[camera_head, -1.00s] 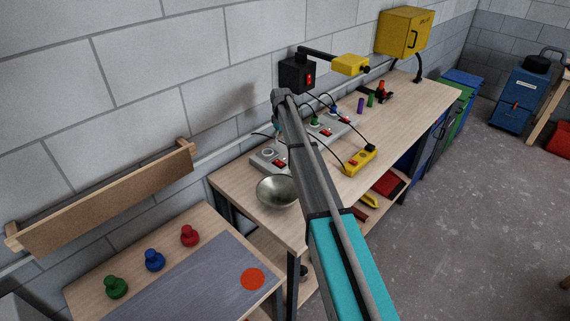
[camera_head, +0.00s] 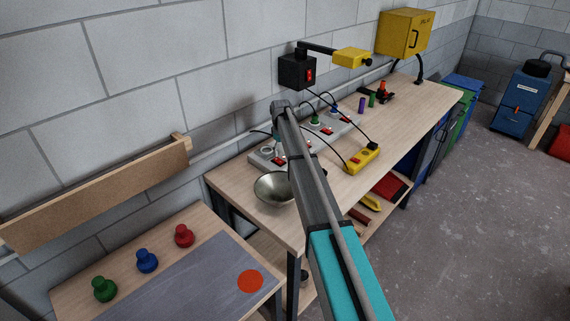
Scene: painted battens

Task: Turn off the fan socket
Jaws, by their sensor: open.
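A grey socket strip (camera_head: 344,127) lies along the wall side of the workbench, with plugs, cords and red switches. Its near end (camera_head: 262,158) shows left of my arm; the middle is hidden behind the arm. A green plug (camera_head: 315,121) and a blue plug (camera_head: 334,110) stand in it. I cannot tell which socket is the fan's or how its switch is set. My arm reaches over the bench, and its far end is above the strip's near part. The arm hides my gripper's fingers, so I see no contact with a switch.
A yellow socket block (camera_head: 362,159) with a red switch sits right of my arm. A metal bowl (camera_head: 272,188) stands at the bench's near end. A black wall box (camera_head: 297,72) with a red switch is above the strip. The right-hand benchtop has free room.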

